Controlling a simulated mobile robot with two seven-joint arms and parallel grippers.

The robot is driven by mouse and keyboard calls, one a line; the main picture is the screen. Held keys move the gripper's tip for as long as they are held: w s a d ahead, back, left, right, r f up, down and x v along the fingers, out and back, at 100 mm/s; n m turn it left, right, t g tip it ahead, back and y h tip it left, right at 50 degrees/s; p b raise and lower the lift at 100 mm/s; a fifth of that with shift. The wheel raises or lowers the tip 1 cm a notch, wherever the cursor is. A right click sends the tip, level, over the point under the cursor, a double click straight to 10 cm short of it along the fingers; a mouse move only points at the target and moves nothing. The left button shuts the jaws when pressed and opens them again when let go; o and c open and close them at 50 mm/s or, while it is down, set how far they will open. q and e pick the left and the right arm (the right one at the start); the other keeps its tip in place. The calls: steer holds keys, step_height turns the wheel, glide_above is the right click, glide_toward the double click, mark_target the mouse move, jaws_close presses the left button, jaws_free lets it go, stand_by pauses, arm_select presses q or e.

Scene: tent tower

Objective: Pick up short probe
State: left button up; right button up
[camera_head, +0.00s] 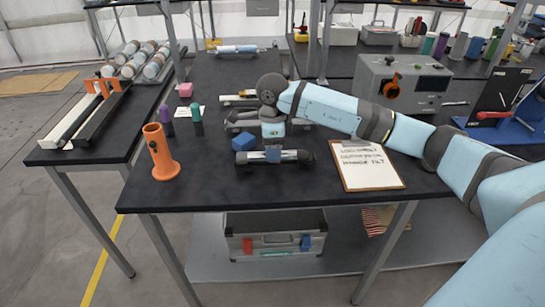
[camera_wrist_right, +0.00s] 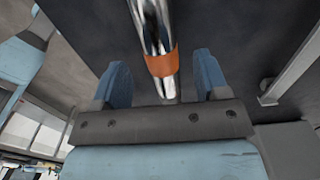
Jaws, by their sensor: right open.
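The short probe appears to be the shiny metal rod (camera_wrist_right: 150,28) with an orange band in the right wrist view. It runs from the top edge down between the two blue fingers of my right gripper (camera_wrist_right: 161,68). The fingers are open, with a visible gap on each side of the rod. In the head view my right gripper (camera_head: 272,155) is low over the front middle of the black table (camera_head: 215,185). My left gripper is not in view.
An orange upright holder (camera_head: 160,152) stands at the table's left front. A case (camera_head: 275,236) sits below the table.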

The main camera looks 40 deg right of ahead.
step_height(320, 180, down, 3)
steer(key=shift+r, duration=0.1)
steer(key=shift+c, duration=0.5)
steer(key=c, duration=1.1)
steer(key=shift+r, duration=0.15)
